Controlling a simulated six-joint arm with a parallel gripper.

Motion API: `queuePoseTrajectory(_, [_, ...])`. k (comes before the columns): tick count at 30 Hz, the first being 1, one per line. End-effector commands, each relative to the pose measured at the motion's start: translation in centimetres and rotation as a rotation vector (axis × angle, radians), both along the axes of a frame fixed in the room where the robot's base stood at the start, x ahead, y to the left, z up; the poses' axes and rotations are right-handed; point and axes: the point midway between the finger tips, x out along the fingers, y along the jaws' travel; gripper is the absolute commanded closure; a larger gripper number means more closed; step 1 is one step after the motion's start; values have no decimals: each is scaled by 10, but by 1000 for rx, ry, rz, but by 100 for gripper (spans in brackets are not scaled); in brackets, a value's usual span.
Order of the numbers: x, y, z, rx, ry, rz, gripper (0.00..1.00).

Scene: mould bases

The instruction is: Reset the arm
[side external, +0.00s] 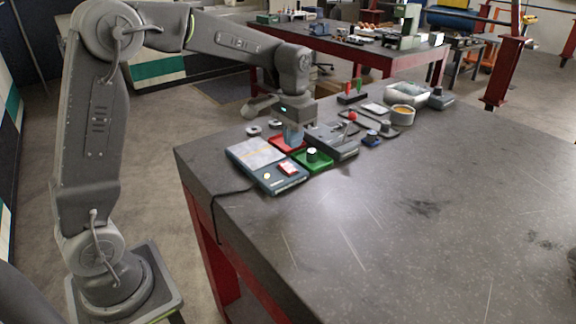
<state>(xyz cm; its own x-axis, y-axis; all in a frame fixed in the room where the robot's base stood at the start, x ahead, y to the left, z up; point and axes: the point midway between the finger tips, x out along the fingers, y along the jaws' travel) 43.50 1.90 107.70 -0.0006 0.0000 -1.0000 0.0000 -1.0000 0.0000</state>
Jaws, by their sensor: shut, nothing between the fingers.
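My gripper (293,136) is at the end of my arm, low over the far left part of the dark work table (400,215). It points down above a red tray (279,144). Its fingers look shut with nothing between them, though they are small in this view. I cannot tell whether the fingertips touch anything.
A scale-like device (262,165) lies at the table's left edge. A grey block (335,141), a round tan container (402,115) and a pale bin (408,96) stand farther back. The table's near right is clear.

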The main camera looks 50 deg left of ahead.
Motion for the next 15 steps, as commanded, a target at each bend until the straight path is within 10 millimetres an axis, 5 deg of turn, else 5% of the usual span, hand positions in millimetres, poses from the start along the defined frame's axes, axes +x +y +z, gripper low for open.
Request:
queuePoseTrajectory(9, [-6, -3, 6, 2, -15, -1, 100])
queuePoseTrajectory(15, [-50, -22, 40, 14, -113, -3, 100])
